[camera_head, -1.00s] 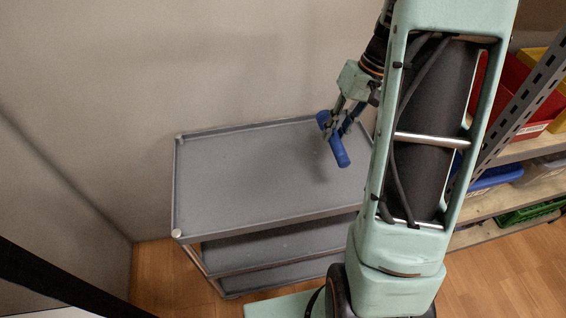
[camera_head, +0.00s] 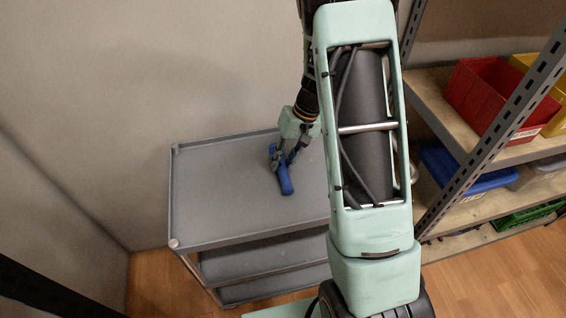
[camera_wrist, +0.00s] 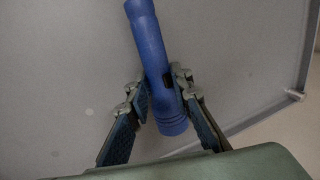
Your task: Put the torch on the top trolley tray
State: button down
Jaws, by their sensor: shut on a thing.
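The blue torch (camera_head: 283,172) is in my gripper (camera_head: 284,164) over the right part of the grey top trolley tray (camera_head: 215,195) in the head view. In the wrist view the torch (camera_wrist: 152,50) runs lengthwise between the two fingers of my gripper (camera_wrist: 160,100), which are shut on it near its wider end. The tray surface (camera_wrist: 70,60) fills most of the background there. I cannot tell whether the torch touches the tray or hangs just above it.
The trolley has lower shelves (camera_head: 250,262) beneath the top tray. A shelving rack with a red bin (camera_head: 487,95) and a blue-lidded box (camera_head: 470,172) stands at the right. The left part of the tray is clear. A wall is behind the trolley.

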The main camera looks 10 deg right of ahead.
jog(key=shift+f, duration=0.3)
jog(key=c, duration=1.7)
grip_release()
jog(key=shift+c, duration=0.2)
jog(key=shift+r, duration=0.1)
jog(key=v, duration=1.2)
jog(key=shift+p, duration=0.35)
